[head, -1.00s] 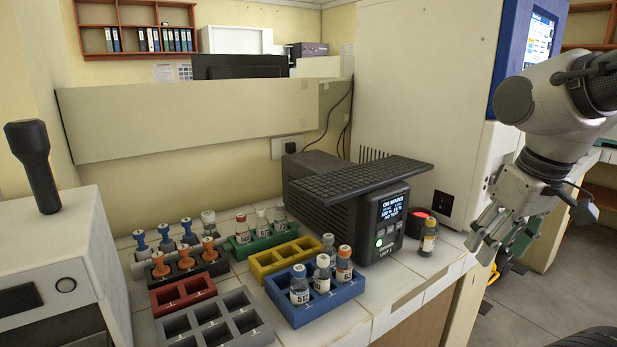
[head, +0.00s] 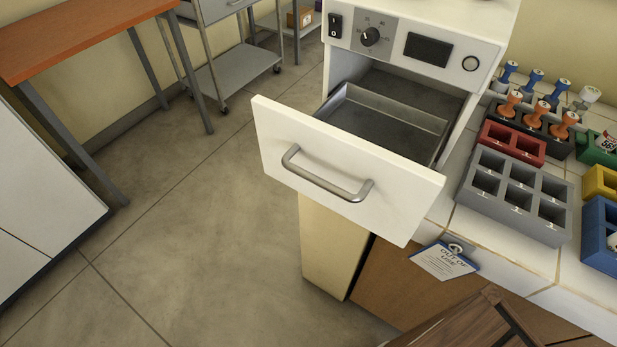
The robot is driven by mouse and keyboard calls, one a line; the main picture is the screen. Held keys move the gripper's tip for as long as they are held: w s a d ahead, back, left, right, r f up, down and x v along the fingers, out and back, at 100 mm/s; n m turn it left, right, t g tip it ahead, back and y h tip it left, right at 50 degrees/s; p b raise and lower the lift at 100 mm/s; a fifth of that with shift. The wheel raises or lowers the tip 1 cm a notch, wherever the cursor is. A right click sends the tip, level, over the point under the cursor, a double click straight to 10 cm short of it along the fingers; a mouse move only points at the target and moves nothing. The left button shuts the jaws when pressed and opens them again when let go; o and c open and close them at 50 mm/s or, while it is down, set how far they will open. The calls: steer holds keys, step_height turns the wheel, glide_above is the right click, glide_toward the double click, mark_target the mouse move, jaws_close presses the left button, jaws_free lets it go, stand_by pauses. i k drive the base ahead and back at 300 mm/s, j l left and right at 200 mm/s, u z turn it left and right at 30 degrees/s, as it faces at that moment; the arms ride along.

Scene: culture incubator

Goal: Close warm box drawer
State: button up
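The warm box (head: 397,30) is a white cabinet with a dial, a black switch and a dark display panel on its front. Its drawer (head: 340,170) stands pulled out, with a white front and a curved metal handle (head: 326,178). The drawer's grey metal tray (head: 385,122) shows behind the front, and the part in view looks empty. My gripper is outside the head view, so its state and its distance from the drawer are hidden.
Right of the warm box, the tiled counter holds a grey rack (head: 515,195), a red rack (head: 511,142), and orange and blue stamp-like pieces. A clipped notice (head: 446,260) hangs at the counter edge. A wooden piece (head: 470,325) stands low in front. Floor left of the drawer is clear.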

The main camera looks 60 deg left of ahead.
mark_target(365, 156)
steer(key=u, duration=2.2)
steer(key=k+l, duration=0.3)
steer(key=l, duration=0.25)
